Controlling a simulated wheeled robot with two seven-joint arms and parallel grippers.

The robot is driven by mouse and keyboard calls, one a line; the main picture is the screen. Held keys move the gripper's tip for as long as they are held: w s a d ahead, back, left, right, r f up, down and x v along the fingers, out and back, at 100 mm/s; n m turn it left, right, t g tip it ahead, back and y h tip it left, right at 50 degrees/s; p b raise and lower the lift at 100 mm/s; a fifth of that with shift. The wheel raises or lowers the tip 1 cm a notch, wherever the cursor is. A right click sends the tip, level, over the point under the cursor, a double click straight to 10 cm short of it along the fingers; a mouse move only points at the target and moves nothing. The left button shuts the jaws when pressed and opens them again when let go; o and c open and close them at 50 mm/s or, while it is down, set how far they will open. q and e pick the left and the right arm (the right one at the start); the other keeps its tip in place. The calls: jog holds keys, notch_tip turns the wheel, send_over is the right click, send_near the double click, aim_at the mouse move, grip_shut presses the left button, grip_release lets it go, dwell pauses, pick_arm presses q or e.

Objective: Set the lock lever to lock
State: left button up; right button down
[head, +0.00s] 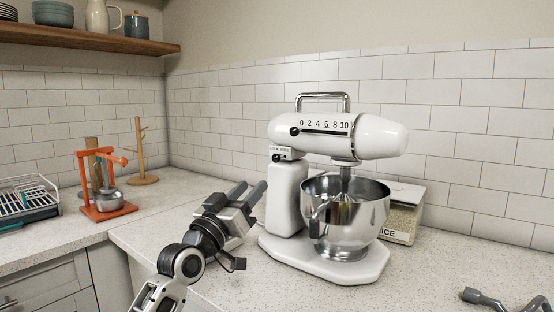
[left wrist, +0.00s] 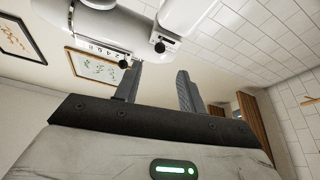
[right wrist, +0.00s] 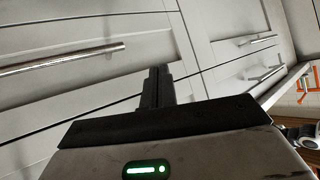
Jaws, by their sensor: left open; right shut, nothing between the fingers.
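The white stand mixer (head: 375,133) stands on the counter with its head level over a steel bowl (head: 345,222). Its small lock lever has a black knob (head: 276,157) on a labelled plate at the neck, below the speed scale. The knob (left wrist: 160,47) also shows in the left wrist view, beyond the fingertips. The lever's exact setting is too small to read. My left gripper (head: 249,189) is open and empty, left of the mixer column and below the lever, apart from it. My right gripper (right wrist: 157,72) is shut and empty, facing cabinet fronts.
The speed knob (head: 294,131) sits just above the lock plate. A rice container (head: 402,222) stands behind the bowl. An orange stand (head: 108,210), a wooden mug tree (head: 140,155) and a dish rack (head: 27,203) are on the left counter. The counter's front edge is near my left arm.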

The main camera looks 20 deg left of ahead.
aim_at(276, 161)
pick_arm(q)
jog(key=x, duration=1.2)
jog(key=shift+f, duration=0.15)
jog(key=shift+s, duration=0.1)
jog(key=shift+b, duration=0.3)
grip_shut()
